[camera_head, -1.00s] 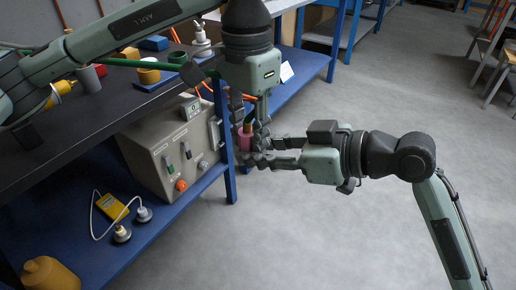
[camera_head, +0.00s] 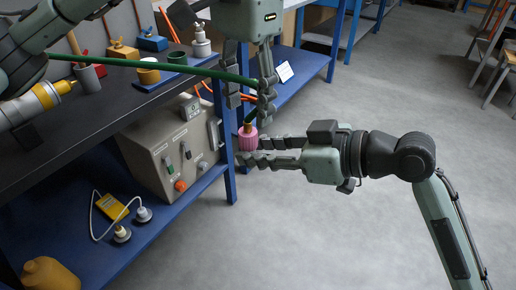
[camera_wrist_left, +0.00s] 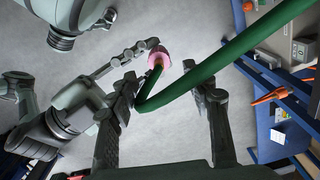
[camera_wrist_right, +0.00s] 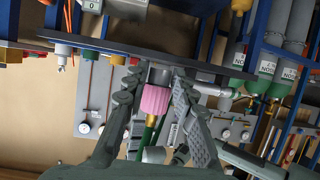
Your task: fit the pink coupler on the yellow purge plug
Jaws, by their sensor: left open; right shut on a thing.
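The pink coupler (camera_head: 247,140) sits at the end of a green hose (camera_head: 170,69), with a brass collar between them. My right gripper (camera_head: 243,152) is shut on the coupler; the right wrist view shows the coupler (camera_wrist_right: 155,101) between its fingers. My left gripper (camera_head: 249,92) is open just above the coupler. In the left wrist view the green hose (camera_wrist_left: 180,83) bends through the space between its fingers. A yellow fitting with a brass tip and silver body (camera_head: 44,96), apparently the yellow purge plug, lies horizontally at the far left, partly behind my left arm.
The dark bench top (camera_head: 110,105) holds a grey cup (camera_head: 87,78) and a yellow cylinder (camera_head: 148,72) on a blue block. A beige control box (camera_head: 170,150) stands on the blue shelf below, close left of my grippers.

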